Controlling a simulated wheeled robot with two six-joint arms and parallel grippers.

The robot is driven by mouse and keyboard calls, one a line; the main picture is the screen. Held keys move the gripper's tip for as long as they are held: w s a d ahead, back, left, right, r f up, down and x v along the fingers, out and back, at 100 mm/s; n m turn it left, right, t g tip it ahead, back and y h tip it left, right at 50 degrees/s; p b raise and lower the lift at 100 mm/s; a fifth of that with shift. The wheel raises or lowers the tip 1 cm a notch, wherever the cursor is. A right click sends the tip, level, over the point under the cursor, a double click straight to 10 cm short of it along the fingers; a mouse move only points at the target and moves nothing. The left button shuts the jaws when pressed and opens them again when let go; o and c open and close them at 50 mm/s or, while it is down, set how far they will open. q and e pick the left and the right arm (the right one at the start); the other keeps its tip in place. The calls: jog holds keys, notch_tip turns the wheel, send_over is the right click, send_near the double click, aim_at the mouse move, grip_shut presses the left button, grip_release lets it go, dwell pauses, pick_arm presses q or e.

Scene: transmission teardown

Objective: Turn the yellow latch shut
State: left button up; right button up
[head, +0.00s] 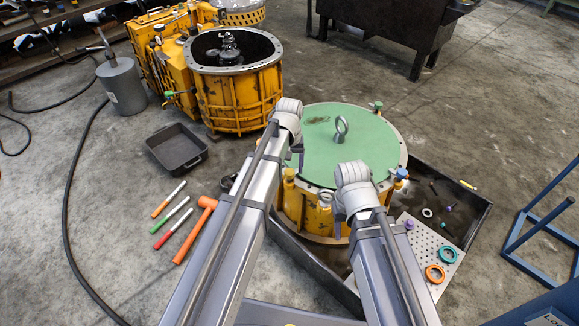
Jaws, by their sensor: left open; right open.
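The drum-shaped yellow housing (300,207) stands in a dark tray with a round green cover (365,140) on top. My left gripper (298,150) is open above the cover's left edge, just behind the yellow latch and apparently empty. My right gripper (338,212) is open at the housing's front, partly hidden by its own wrist. Whether either gripper touches the housing cannot be told.
A green latch (377,106) and a blue-and-white latch (401,174) are also on the rim. A perforated plate (424,250) with coloured rings lies at right. Markers, an orange hammer (196,229) and a black bin (177,148) lie at left. Another yellow housing (235,95) stands behind.

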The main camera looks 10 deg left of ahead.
aim_at(289, 172)
pick_arm(q)
notch_tip(289, 172, up, 7)
jog(key=p, duration=0.6)
jog(key=shift+f, duration=0.1)
pick_arm(e)
notch_tip(289, 172, up, 7)
pick_arm(q)
jog(key=shift+s+f, duration=0.1)
jog(key=shift+f, duration=0.05)
pick_arm(e)
jog(key=shift+s+f, duration=0.1)
jog(key=shift+f, duration=0.1)
